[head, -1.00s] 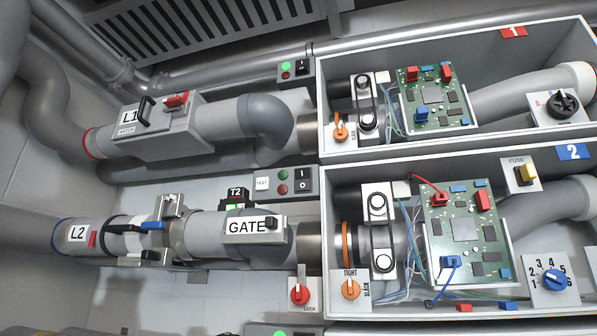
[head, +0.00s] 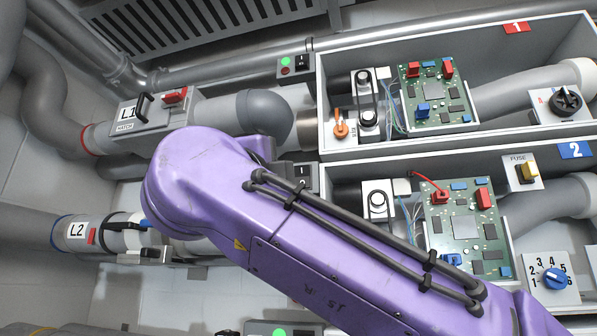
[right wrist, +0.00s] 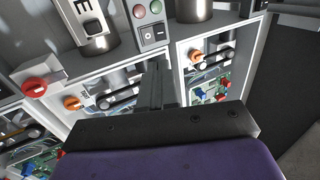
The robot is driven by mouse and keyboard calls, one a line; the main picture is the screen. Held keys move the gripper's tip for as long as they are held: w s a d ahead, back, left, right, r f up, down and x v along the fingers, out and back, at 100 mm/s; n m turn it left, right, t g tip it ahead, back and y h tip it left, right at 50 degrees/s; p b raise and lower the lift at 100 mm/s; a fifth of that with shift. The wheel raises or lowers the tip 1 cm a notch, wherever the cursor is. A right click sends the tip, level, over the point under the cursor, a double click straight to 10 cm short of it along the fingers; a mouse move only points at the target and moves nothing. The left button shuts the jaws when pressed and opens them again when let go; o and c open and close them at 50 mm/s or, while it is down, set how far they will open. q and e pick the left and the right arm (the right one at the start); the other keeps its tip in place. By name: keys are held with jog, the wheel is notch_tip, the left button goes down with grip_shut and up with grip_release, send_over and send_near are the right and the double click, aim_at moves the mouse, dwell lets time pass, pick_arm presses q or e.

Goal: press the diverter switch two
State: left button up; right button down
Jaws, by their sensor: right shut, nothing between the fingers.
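The switch box of bay 2 shows only at its right end in the head view, with its black rocker (head: 304,178) beside my purple right arm. The rest of that box is hidden behind the arm. In the right wrist view the same box shows with a red and a green light, a rocker (right wrist: 147,34) and a small label beside it. My right gripper (right wrist: 155,72) is shut and empty. Its fingertips appear just below the box in that view; whether they touch anything I cannot tell. The head view hides this gripper behind my arm. My left gripper is not in view.
Bay 1's switch box (head: 297,67) is further back. Open bays hold circuit boards (head: 437,95) and a blue dial (head: 553,279). Grey pipes and the L1 box (head: 155,118) lie left. An orange knob (right wrist: 73,103) and red knob (right wrist: 34,87) show in the wrist view.

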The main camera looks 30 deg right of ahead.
jog(key=p, duration=0.8)
send_near(302, 170)
jog(key=x, duration=0.6)
jog(key=shift+d+r, duration=0.1)
jog(key=shift+r, duration=0.15)
jog(key=shift+w+d, duration=0.25)
jog(key=shift+w, duration=0.05)
